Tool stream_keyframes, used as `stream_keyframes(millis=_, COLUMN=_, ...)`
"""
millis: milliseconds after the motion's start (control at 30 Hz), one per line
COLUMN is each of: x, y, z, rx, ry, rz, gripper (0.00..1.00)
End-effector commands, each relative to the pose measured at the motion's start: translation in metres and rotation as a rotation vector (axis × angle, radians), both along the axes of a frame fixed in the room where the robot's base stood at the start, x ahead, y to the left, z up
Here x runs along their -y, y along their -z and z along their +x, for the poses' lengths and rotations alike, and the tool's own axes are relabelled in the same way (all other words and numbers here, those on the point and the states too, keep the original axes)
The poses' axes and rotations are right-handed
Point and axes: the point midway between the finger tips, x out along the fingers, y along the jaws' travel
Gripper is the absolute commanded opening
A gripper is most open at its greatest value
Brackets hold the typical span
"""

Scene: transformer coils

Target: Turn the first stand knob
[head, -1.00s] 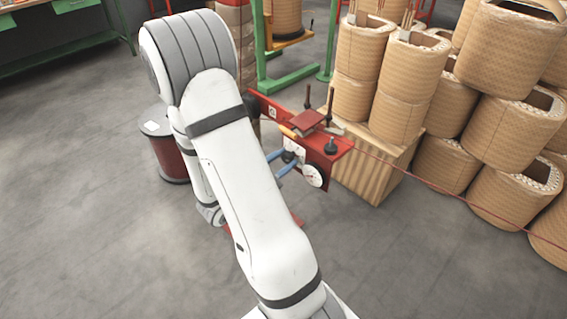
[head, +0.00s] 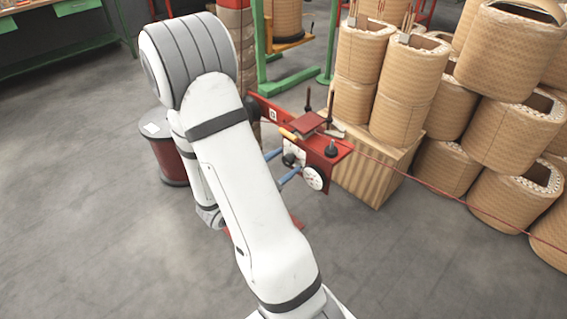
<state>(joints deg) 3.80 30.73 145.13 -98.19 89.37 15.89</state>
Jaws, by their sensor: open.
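A red stand (head: 319,167) holds a white dial plate with a black knob (head: 289,159) on its front face. A second round white dial (head: 313,179) sits lower right of it. A black knob (head: 332,148) stands upright near the stand's right end. My white arm hides the stand's lower left part and the gripper's body.
Wrapped coils (head: 513,125) are stacked at the right, and several stand on a wooden crate (head: 366,174) behind the stand. A thin red line runs right from the stand. A dark red drum (head: 170,160) stands left of my arm. The grey floor (head: 90,230) is clear at the left and front.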

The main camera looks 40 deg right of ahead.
Motion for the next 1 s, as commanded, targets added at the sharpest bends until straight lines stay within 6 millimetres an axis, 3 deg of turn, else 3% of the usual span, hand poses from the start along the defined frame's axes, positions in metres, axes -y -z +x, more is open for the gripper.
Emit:
stream_keyframes(millis=500, x=-0.065, y=0.0, z=-0.004, rx=0.0, ry=-0.005, rz=0.0, gripper=0.51)
stream_keyframes(millis=700, x=-0.076, y=0.0, z=-0.006, rx=-0.001, ry=-0.001, rz=0.0, gripper=0.51)
stream_keyframes(millis=1000, x=-0.077, y=0.0, z=-0.006, rx=-0.001, ry=0.0, rz=0.0, gripper=0.51)
